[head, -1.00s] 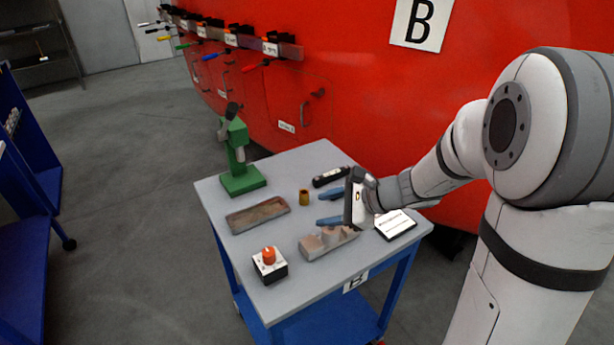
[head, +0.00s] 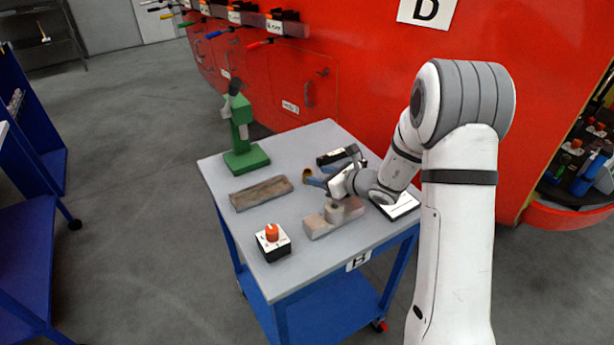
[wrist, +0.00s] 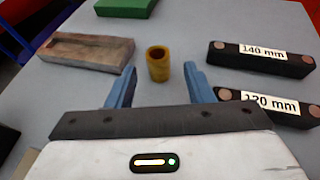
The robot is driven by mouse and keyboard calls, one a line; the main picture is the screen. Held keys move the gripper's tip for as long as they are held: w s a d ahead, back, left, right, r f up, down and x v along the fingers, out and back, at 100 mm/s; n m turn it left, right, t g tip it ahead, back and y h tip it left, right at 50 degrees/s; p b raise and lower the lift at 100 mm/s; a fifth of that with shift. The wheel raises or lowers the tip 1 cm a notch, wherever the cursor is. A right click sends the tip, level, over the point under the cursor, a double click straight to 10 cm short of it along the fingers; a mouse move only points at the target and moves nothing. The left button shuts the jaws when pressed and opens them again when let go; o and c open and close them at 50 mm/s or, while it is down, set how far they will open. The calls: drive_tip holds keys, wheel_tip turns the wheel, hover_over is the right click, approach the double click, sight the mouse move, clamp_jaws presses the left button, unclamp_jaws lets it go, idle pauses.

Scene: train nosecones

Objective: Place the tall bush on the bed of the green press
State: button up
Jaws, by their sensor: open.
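The bush is a yellow-brown hollow cylinder (wrist: 159,64). It stands upright on the grey table, and in the head view the bush (head: 307,174) is partly covered by a finger. My gripper (wrist: 160,72) is open, its two blue fingers pointing at the bush. In the wrist view the bush shows in the gap between the fingertips, with space on both sides; I cannot tell whether it is inside the jaws. In the head view my gripper (head: 318,178) is low over the table. The green press (head: 240,135) stands at the table's far left corner, with its flat green bed (head: 246,160) clear.
A worn rectangular block (head: 261,193) lies between the bush and the near left edge. A pinkish block with a round top (head: 335,214) and an orange-knobbed box (head: 272,241) are nearer. Black bars marked 140 mm (wrist: 260,58) and 120 mm (wrist: 270,107) lie right of the bush.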

sight(312, 174)
drive_tip(key=x, duration=0.5)
drive_tip(key=c, duration=1)
drive_tip(key=shift+r, duration=0.1)
